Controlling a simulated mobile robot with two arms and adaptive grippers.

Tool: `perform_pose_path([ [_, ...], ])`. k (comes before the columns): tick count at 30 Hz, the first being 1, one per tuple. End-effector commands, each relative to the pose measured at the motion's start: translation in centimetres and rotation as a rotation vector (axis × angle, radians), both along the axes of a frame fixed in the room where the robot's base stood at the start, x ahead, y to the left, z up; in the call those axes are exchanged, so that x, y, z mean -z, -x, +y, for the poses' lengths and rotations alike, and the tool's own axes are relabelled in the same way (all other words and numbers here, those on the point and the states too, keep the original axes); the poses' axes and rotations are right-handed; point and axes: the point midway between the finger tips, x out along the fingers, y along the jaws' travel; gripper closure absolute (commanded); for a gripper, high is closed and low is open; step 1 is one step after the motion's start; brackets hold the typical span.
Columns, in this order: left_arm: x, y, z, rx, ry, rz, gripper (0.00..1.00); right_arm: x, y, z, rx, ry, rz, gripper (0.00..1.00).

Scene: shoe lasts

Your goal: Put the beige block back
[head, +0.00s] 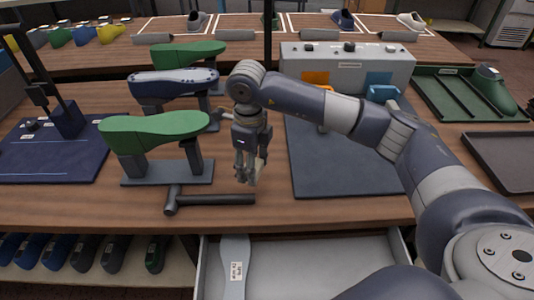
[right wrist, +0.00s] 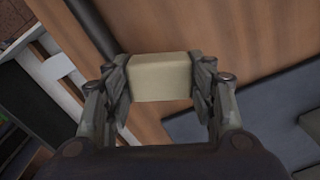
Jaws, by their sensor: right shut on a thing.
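My right gripper (head: 248,168) hangs over the wooden table, just right of the stand with the green shoe last. It is shut on the beige block (right wrist: 162,78), which sits between its two fingers in the right wrist view. In the head view only a small pale part of the block (head: 261,169) shows beside the fingers. Wooden tabletop and a dark bar show beyond the block in the wrist view. My left gripper is in neither view.
A hammer (head: 215,199) lies at the table's front, below the green last (head: 155,131). An open drawer (head: 300,270) holds a grey labelled sole shape (head: 234,262). A dark mat (head: 345,165) lies to the right, before a grey box (head: 345,68). A tray (head: 505,155) is far right.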

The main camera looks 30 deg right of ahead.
Motion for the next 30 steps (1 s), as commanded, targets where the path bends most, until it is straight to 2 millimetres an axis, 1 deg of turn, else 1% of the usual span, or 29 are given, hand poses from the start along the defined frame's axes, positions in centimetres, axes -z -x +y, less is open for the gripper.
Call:
perform_pose_path([
  [1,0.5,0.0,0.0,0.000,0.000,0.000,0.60,0.4,-1.0,-1.1,0.007,0.001,0.000,0.71],
  [6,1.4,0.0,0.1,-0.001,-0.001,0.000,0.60,0.8,-4.0,-4.4,0.005,0.000,-0.001,0.71],
  [9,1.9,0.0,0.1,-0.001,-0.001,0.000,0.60,1.0,-5.5,-6.0,0.003,-0.001,-0.002,0.71],
  [12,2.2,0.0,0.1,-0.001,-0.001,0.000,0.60,1.0,-6.5,-7.0,0.001,-0.001,-0.001,0.71],
  [15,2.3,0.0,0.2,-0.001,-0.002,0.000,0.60,1.0,-7.0,-7.6,-0.001,-0.001,-0.001,0.71],
  [18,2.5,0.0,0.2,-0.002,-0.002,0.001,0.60,1.2,-7.1,-7.8,-0.004,-0.001,-0.001,0.71],
  [20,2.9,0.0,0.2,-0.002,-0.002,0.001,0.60,1.8,-7.1,-7.8,-0.004,0.000,0.000,0.71],
  [26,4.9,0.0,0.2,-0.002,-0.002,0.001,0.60,4.4,-7.1,-7.8,-0.004,0.001,0.001,0.71],
  [28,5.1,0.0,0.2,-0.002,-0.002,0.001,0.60,4.7,-7.1,-7.8,-0.004,0.001,-0.001,0.71],
  [30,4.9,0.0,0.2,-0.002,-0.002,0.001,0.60,4.6,-7.1,-7.8,-0.004,0.000,-0.001,0.71],
])
